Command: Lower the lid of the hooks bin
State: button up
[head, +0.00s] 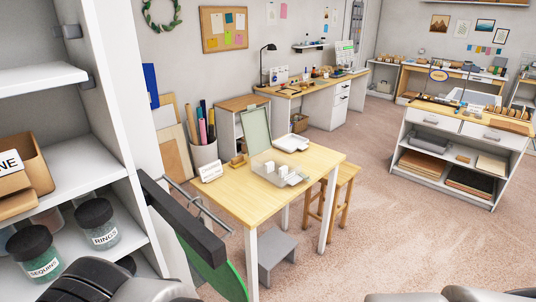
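A clear, shallow bin (264,158) with small pale pieces in it stands on the light wooden table (240,196) in the middle of the head view. A framed, pale green see-through panel (256,131) stands up at the bin's back left and looks like its raised lid. A white label card (211,171) stands on the table left of the bin; its writing is too small to read, so I cannot confirm that this is the hooks bin.
A white tray (291,143) lies behind the bin, and a small wooden item (237,161) sits left of it. A wooden stool (338,200) and a grey step (278,250) stand by the table. Shelves with jars (97,222) are close at left.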

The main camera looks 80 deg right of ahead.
aim_at(253, 122)
jog(key=z, duration=2.6)
jog(key=i+l, duration=0.2)
jog(key=l, duration=0.15)
jog(key=i+l, duration=0.15)
jog(key=l, duration=0.2)
jog(key=i+l+u, duration=0.1)
jog(key=l, duration=0.25)
jog(key=i+l, duration=0.45)
jog(key=l, duration=0.3)
